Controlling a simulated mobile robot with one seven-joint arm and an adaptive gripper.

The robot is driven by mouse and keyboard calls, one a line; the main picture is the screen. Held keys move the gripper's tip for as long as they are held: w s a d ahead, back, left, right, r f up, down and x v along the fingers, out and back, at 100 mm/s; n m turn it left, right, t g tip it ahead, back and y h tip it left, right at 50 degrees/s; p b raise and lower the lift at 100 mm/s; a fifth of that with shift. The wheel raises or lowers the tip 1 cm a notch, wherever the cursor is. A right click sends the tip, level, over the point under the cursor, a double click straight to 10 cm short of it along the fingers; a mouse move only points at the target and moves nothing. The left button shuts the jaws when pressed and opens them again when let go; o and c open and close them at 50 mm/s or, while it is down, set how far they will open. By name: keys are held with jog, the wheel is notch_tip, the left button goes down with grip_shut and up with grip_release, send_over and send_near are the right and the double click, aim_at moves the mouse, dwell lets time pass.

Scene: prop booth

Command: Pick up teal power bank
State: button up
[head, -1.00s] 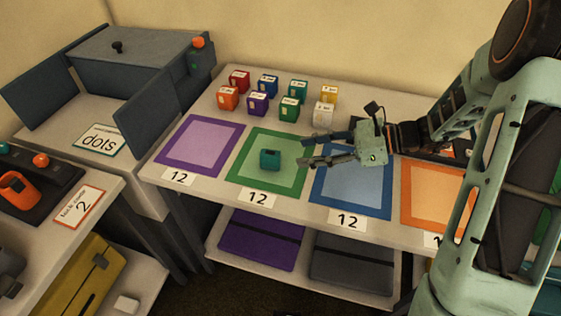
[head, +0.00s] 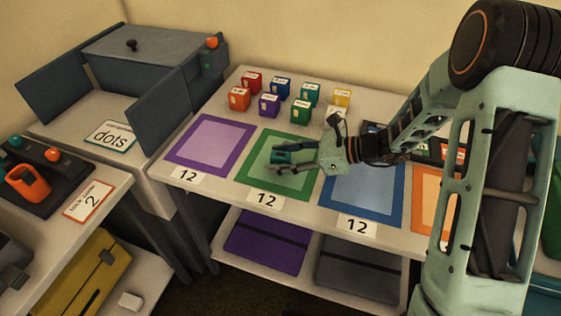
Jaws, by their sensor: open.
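The teal power bank (head: 281,157) is a small dark teal block on the green-bordered mat (head: 262,181) on the table. My gripper (head: 279,157) is open, its fingers reaching left over the green mat at the power bank. The fingers hide part of it. It appears to lie between or just beside the fingertips; I cannot tell whether they touch it.
Several small coloured boxes (head: 269,104) stand behind the mats. A purple mat (head: 243,162) lies left, and a blue mat (head: 395,206) and an orange mat (head: 426,203) lie right. A grey booth (head: 150,58) with open flaps stands at the back left.

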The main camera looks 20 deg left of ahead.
grip_shut()
jog(key=shift+r, duration=0.1)
dwell(0.3)
